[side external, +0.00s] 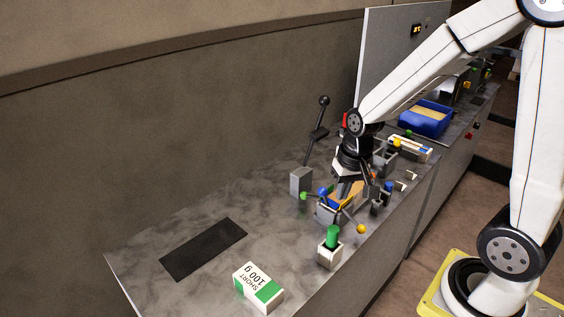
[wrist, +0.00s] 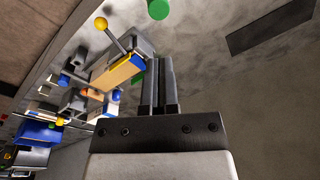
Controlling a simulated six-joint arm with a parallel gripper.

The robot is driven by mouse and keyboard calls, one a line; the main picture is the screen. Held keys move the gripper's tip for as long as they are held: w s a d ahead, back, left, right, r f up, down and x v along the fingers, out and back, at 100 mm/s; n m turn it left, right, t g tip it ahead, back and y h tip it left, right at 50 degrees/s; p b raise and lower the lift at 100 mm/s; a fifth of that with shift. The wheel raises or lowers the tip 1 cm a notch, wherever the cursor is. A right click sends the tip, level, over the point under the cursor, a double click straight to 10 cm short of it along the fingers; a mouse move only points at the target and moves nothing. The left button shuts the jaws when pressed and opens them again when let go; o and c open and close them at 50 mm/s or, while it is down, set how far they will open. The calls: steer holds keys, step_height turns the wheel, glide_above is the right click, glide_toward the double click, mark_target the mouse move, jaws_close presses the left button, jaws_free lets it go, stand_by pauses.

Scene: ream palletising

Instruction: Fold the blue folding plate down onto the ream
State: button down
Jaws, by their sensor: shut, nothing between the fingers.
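A small grey fixture holds a tan block, which I take for the ream (side external: 346,194); it also shows in the wrist view (wrist: 113,75). A small blue piece at the block's end, perhaps the blue folding plate (wrist: 137,60), shows beside my fingers in the wrist view; I cannot tell its fold angle. My gripper (wrist: 161,62) is shut and empty, with its two fingers close together beside that end of the block. In the side view my gripper (side external: 343,192) points down at the fixture and partly hides the block. Whether the fingers touch the plate is unclear.
A yellow-knobbed lever (side external: 361,229) sticks out from the fixture. A green-topped post (side external: 332,241), a tall black lever (side external: 316,133) and several small fixtures crowd around. A white-green box (side external: 258,287) and a black mat (side external: 204,248) lie on the otherwise open near bench.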

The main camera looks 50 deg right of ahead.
steer(key=w+d+r+m+y, duration=0.1)
steer(key=w+d+m+y, duration=0.1)
steer(key=d+m, duration=0.5)
steer(key=w+d+r+m+y, duration=0.2)
steer(key=w+d+m+y, duration=0.1)
steer(key=d+m, duration=0.4)
steer(key=shift+w+d+r, duration=0.15)
steer(key=shift+w+d, duration=0.5)
steer(key=shift+d, duration=1.05)
steer(key=x, duration=0.4)
steer(key=a+x, duration=0.1)
steer(key=x, duration=0.6)
steer(key=shift+w+a+r, duration=0.15)
steer(key=shift+w+a, duration=0.1)
steer(key=shift+w, duration=0.1)
steer(key=shift+w+a+f, duration=0.1)
steer(key=shift+a+f, duration=0.05)
steer(key=shift+a, duration=0.3)
steer(key=shift+w+a+f, duration=0.1)
steer(key=shift+a, duration=0.35)
